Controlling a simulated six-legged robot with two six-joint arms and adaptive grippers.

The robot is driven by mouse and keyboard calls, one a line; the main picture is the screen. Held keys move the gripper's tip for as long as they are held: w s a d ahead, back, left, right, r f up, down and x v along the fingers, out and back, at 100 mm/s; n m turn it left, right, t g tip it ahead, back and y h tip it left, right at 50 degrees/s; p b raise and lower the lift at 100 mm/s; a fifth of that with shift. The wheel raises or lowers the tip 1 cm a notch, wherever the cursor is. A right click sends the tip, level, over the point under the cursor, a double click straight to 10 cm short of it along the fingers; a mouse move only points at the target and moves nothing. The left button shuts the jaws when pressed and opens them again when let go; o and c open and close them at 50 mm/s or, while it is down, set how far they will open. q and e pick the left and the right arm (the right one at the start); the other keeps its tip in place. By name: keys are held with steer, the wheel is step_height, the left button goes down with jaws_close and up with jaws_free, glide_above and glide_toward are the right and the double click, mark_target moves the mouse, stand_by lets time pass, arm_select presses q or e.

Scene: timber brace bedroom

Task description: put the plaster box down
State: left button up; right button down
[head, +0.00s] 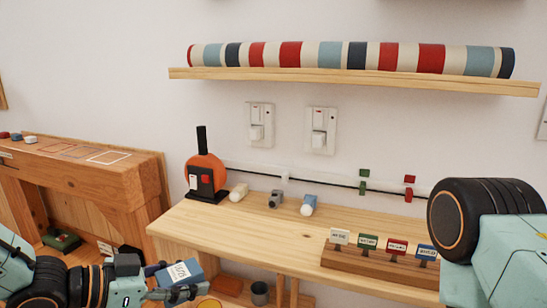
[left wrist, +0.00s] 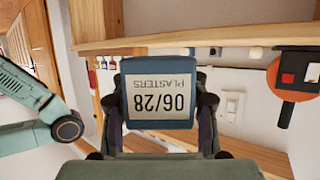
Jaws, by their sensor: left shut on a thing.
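The plaster box (head: 180,272) is blue with a white label. In the left wrist view the box (left wrist: 159,95) shows upside down, its label reading "PLASTERS" and "06/28". My left gripper (head: 178,284) is shut on it, with one dark finger on each side in the left wrist view. It holds the box at the bottom left of the head view, in front of the wooden desk's left part. The underside of the box is hidden. My right arm shows at the right edge of the head view, but its gripper is out of the picture.
The wooden desk (head: 250,235) bears an orange and black device (head: 205,177), several small plugs and a card rack (head: 375,262). Its front left surface is clear. A wooden cabinet (head: 110,180) with outlined squares on top stands at left.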

arm_select(q)
steer(key=s+a+f, duration=0.2)
steer(key=s+f, duration=0.3)
steer(key=s, duration=0.1)
steer(key=shift+a, duration=0.2)
